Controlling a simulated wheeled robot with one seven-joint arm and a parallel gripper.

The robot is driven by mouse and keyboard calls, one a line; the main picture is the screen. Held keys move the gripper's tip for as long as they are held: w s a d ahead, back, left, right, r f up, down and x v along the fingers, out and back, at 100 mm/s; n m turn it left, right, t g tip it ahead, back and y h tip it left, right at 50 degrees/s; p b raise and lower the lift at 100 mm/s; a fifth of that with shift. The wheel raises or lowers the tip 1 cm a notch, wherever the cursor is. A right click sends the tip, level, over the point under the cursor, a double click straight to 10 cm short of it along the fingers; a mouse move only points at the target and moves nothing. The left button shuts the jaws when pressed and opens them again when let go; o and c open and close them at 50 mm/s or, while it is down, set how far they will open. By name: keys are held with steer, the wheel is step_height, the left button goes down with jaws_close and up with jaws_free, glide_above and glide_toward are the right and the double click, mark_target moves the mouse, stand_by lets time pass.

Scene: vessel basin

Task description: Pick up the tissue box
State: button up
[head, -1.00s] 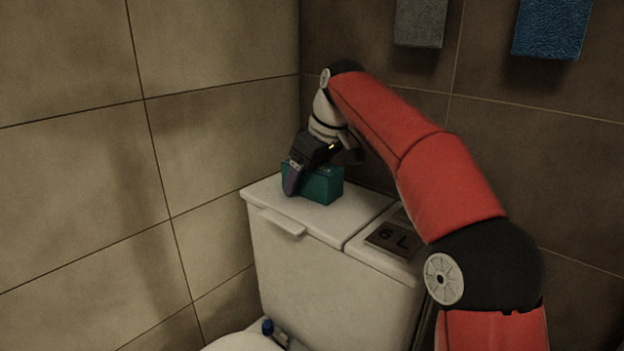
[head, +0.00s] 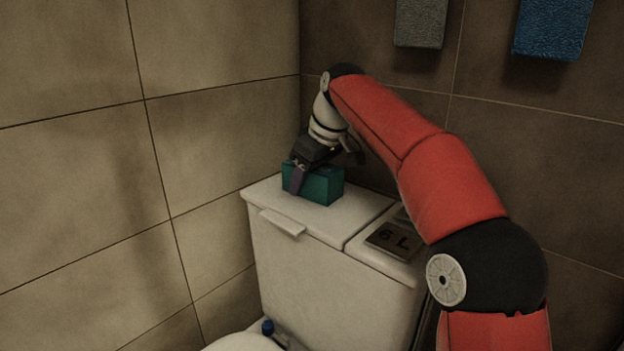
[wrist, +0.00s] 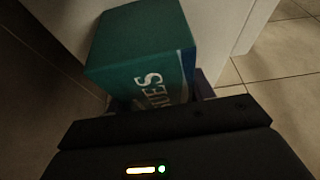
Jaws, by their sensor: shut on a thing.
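The tissue box (head: 322,186) is a teal-green box on the white toilet tank lid, near the wall corner. It also shows in the wrist view (wrist: 140,45), with pale letters "UES" on one side. My gripper (head: 297,178) comes down on it from above and is shut on it, with one purple finger against the side facing the head camera. The other finger is mostly hidden by the box. I cannot tell any gap between the box and the lid.
The toilet tank (head: 330,270) stands against the tiled walls. A plate marked "6 L" (head: 395,240) lies on the tank's right part. A grey towel (head: 420,22) and a blue towel (head: 552,28) hang on the back wall.

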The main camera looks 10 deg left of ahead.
steer(key=shift+r, duration=0.15)
step_height(320, 180, up, 8)
steer(key=p, duration=0.4)
steer(key=shift+r, duration=0.2)
steer(key=shift+w+a+r, duration=0.15)
steer(key=shift+w+r, duration=0.05)
steer(key=shift+r, duration=0.05)
steer(key=shift+s+r, duration=0.1)
steer(key=shift+r, duration=0.45)
steer(key=shift+s+d+r, duration=0.1)
steer(key=shift+d, duration=0.1)
